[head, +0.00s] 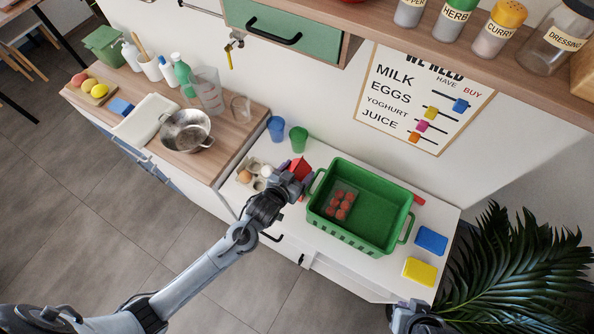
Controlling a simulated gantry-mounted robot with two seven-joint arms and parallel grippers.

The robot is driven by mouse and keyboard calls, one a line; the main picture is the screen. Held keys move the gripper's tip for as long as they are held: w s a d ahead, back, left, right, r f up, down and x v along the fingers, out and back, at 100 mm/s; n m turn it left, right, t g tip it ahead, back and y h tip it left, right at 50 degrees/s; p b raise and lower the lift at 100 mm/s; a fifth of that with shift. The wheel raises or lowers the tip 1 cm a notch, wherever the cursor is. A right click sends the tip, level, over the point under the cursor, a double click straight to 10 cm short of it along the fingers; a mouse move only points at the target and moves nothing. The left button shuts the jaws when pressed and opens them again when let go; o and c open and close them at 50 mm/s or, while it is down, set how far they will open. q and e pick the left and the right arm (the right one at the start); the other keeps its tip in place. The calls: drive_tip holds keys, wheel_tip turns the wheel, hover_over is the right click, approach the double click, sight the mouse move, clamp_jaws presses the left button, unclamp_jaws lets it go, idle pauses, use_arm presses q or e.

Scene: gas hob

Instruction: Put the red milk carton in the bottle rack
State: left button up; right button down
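The red carton (301,167) stands on the white counter between the egg tray and the green crate, with its lower part hidden by my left gripper. My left gripper (294,176) is right at the carton, with red showing between and beyond its fingers. I cannot tell whether the fingers are pressed on it. My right gripper (416,318) shows only in part at the bottom edge, away from the carton, and its fingers are unclear. I cannot make out a bottle rack in this view.
A green crate (325,228) holding a pack of tomatoes (341,202) is just right of the carton. An egg tray (247,180) is close on the left; blue (276,127) and green (298,138) cups stand behind. Blue (431,240) and yellow (420,271) blocks lie at right.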

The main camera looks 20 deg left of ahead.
use_arm(q)
drive_tip(key=o, duration=0.5)
drive_tip(key=shift+c, duration=0.2)
drive_tip(key=shift+r, duration=0.2)
drive_tip(key=s+a+r+g, duration=0.1)
drive_tip(key=s+a+g, duration=0.1)
drive_tip(key=s, duration=0.6)
drive_tip(key=s+a+r+g+y, duration=0.1)
drive_tip(key=s+g, duration=0.3)
drive_tip(key=s, duration=0.4)
drive_tip(key=s+a+r+g, duration=0.1)
drive_tip(key=s+a+g, duration=0.2)
drive_tip(key=s, duration=0.6)
drive_tip(key=shift+r+m, duration=0.3)
drive_tip(key=shift+r, duration=0.05)
